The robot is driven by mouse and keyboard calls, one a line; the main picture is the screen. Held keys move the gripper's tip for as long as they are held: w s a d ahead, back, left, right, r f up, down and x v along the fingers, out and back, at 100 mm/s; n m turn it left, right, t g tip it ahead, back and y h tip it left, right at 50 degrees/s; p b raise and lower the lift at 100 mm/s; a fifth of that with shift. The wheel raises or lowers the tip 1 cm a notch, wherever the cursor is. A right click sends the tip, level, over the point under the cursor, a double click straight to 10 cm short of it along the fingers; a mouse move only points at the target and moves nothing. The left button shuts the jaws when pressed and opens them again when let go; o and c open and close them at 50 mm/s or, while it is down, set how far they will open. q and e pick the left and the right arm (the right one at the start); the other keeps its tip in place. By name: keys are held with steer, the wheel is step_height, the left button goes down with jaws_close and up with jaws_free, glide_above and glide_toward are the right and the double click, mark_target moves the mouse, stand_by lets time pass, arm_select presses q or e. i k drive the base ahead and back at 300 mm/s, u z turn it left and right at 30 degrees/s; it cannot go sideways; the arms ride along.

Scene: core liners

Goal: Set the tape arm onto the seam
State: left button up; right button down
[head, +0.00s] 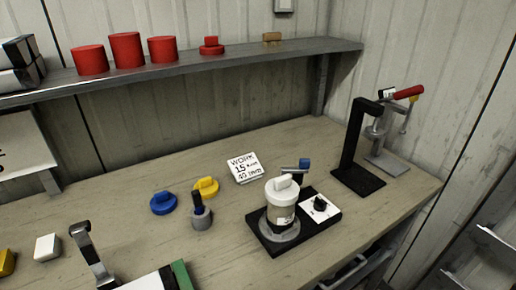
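A short, upright white cylinder (283,213) with a white cap and knob stands on a round grey plate on a black base (262,233). A beige and dark band or label shows low on its side. No seam can be made out. Neither of my grippers is in view.
A white dial box (320,206) joins the base. A black stand (356,150) and a red-handled clamp (390,140) stand right. Blue (163,203) and yellow (206,187) caps, a grey pot (201,217) and a work sign (244,167) lie around. A metal upright (92,257) stands front left.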

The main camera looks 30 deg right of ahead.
mark_target(298, 173)
steer(key=u, duration=1.8)
steer(key=k, duration=1.25)
steer(key=z, duration=1.7)
steer(key=i, duration=0.25)
steer(key=z, duration=0.05)
